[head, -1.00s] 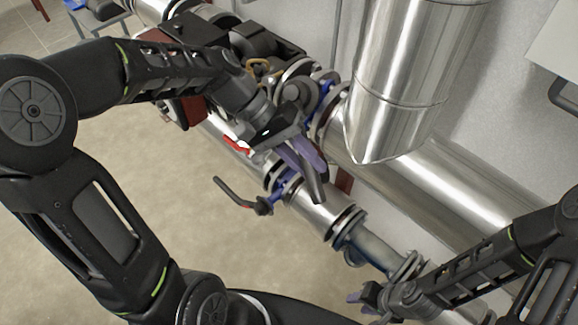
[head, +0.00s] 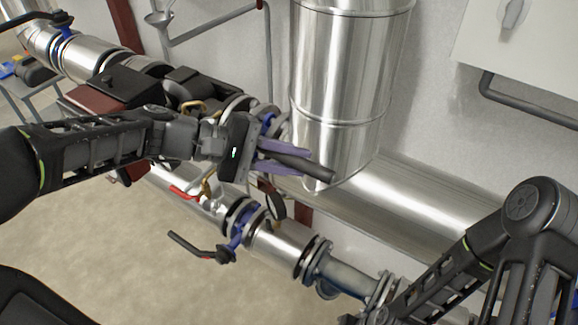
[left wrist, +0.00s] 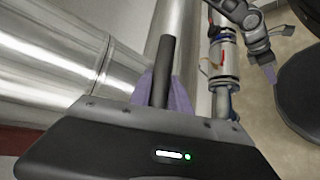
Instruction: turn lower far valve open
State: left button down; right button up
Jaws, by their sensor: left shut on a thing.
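My left gripper (head: 288,160) has its purple fingers shut on a dark valve lever (head: 318,173), whose end sticks out past the fingertips. In the left wrist view the lever (left wrist: 165,58) stands between the purple fingers. A blue valve body (head: 268,122) shows just behind the gripper; the joint between it and the lever is hidden. A second blue valve (head: 240,226) sits on the lower pipe, with its black lever (head: 190,243) pointing left, clear of the gripper. My right gripper (left wrist: 265,62) shows small in the left wrist view; its opening is unclear.
A large shiny vertical pipe (head: 345,70) stands close beyond the lever's end. A thick horizontal pipe (head: 400,200) runs along the wall. A red-handled small valve (head: 185,192) lies below my left arm. The floor (head: 110,245) at left is clear.

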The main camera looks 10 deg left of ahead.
pick_arm(q)
jog(key=shift+w+r, duration=0.15)
jog(key=shift+r, duration=0.1)
jog(key=c, duration=1.6)
grip_release()
jog(key=o, duration=0.4)
jog(key=shift+f, duration=0.15)
jog(key=shift+c, duration=0.2)
jog(key=b+v, duration=0.1)
jog(key=v, duration=0.6)
jog(key=shift+a, duration=0.35)
